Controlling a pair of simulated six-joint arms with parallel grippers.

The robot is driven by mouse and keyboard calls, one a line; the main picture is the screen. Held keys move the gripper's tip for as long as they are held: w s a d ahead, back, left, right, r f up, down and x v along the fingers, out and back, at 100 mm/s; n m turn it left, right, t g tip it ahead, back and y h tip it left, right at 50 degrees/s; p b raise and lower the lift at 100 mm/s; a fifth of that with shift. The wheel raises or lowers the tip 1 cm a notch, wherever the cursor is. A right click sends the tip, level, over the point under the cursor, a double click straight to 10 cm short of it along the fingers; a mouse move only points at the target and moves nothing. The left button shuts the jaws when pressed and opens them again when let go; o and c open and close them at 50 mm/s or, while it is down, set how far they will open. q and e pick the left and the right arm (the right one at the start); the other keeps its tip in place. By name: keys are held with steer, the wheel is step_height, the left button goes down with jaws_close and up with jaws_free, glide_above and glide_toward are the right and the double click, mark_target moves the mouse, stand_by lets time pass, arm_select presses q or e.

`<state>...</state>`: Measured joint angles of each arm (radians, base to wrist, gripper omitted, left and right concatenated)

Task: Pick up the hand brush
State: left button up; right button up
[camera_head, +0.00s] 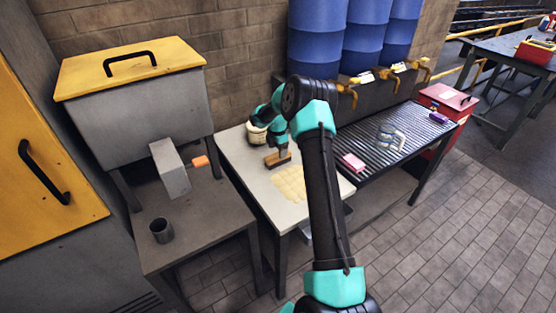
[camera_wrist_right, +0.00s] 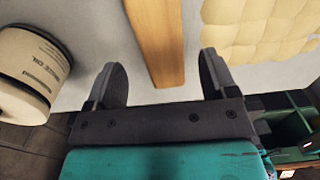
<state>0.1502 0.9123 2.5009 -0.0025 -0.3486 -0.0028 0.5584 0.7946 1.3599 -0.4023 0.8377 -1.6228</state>
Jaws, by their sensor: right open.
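The hand brush, with a brown wooden body (camera_head: 277,160), lies on the pale table (camera_head: 235,160). In the right wrist view its wooden part (camera_wrist_right: 157,40) runs from the top edge down between my fingers. My right gripper (camera_head: 284,153) is over the brush, its fingers partly hidden in the head view. In the right wrist view the right gripper (camera_wrist_right: 162,68) is open, one finger on each side of the wood, with gaps on both sides. The bristles are hard to make out. My left gripper is not in view.
A cream canister (camera_head: 256,135) stands close by on the table, left of my fingers in the wrist view. A pale yellow lumpy patch (camera_head: 290,185) lies on the other side. A slatted bench (camera_head: 405,155) with a pink block (camera_head: 353,162) adjoins on the right.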

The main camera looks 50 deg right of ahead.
steer(key=shift+f, duration=0.1)
steer(key=shift+s+f, duration=0.1)
steer(key=shift+f, duration=2.45)
steer(key=c, duration=1.1)
steer(key=shift+r, duration=0.1)
steer(key=shift+r, duration=1.6)
steer(key=shift+s+a+r, duration=0.1)
steer(key=shift+s+a, duration=0.15)
steer(key=s+a, duration=0.3)
steer(key=s+a+r, duration=0.1)
steer(key=s+a, duration=0.2)
steer(key=a, duration=0.1)
steer(key=s+a, duration=0.4)
steer(key=shift+a+r, duration=0.2)
steer(key=shift+a, duration=0.05)
